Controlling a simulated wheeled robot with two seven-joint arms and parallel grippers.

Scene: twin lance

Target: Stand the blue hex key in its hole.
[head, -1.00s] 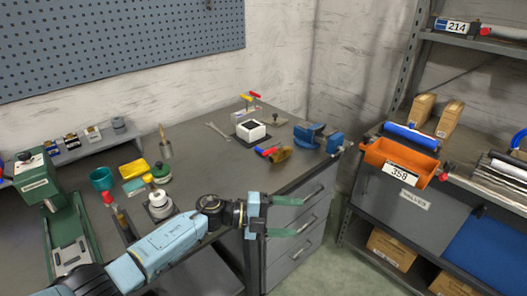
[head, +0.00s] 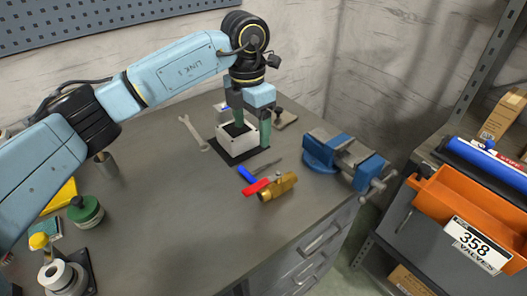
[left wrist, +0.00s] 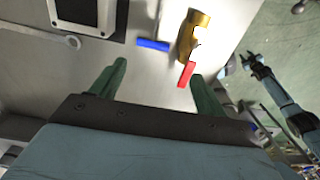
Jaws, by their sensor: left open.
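The blue hex key (head: 245,174) lies on the bench, its grey shaft pointing toward the back right, beside a brass valve (head: 280,186) with a red lever. Its blue handle also shows in the left wrist view (left wrist: 153,45), just beyond and between my fingertips. My left gripper (head: 251,133) is open and empty, pointing down.
A blue vise (head: 345,160) stands right of the valve, by the bench edge. A wrench (head: 194,137) lies left of the white box. The bench front is clear. An orange bin (head: 470,205) is on the right shelf.

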